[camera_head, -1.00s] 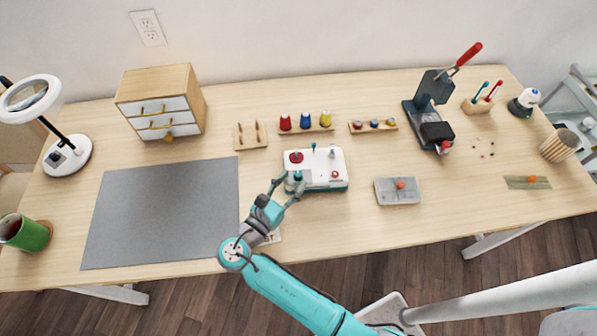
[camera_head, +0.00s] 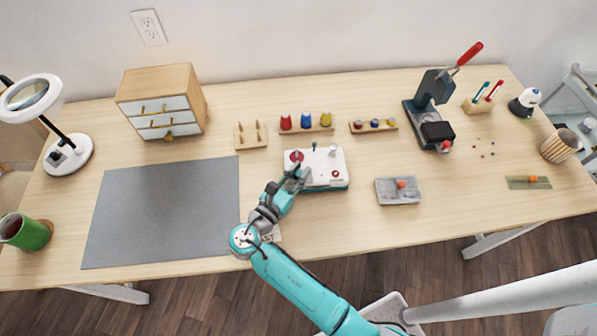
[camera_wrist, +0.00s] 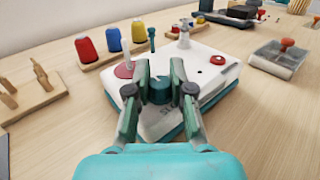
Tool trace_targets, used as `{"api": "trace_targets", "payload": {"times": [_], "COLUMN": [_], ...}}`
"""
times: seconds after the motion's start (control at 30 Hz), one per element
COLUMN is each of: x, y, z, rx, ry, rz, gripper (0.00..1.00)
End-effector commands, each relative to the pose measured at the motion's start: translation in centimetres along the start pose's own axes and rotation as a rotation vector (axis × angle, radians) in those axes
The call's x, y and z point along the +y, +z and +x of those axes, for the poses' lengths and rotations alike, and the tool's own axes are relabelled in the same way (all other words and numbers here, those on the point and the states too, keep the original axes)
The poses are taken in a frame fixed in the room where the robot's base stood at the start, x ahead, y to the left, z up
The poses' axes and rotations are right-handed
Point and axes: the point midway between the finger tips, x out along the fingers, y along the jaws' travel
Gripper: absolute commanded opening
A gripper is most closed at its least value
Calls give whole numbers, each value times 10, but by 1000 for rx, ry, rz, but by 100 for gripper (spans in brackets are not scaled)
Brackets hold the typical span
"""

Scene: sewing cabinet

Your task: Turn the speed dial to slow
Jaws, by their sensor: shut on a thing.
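A white machine with a teal base (camera_head: 328,181) stands mid-table, and it also shows in the wrist view (camera_wrist: 200,66). Its teal speed dial (camera_wrist: 160,91) is on the near left of its top, with partly covered lettering beside it. My gripper (camera_wrist: 160,80) is shut on the dial, one finger on each side. In the head view my gripper (camera_head: 296,177) hides the dial. A light pointer line shows on the dial top, but I cannot tell which setting it marks. A red disc, a teal lever and a red button are also on the machine.
Behind the machine are a thread spool rack (camera_head: 306,130) and a peg rack (camera_head: 250,144). A grey mat (camera_head: 165,210) lies to the left. A grey tray with an orange knob (camera_head: 398,198) is to the right.

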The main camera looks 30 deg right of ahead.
Motion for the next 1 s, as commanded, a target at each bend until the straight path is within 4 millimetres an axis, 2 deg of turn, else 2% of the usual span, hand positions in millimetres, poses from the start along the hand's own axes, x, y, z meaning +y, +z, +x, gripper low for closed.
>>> {"api": "trace_targets", "payload": {"times": [0.37,1.0], "x": [-1,-3], "y": [0,0], "z": [0,2], "rx": [0,0], "ry": [89,613], "rz": [-1,0], "gripper": [0,0]}}
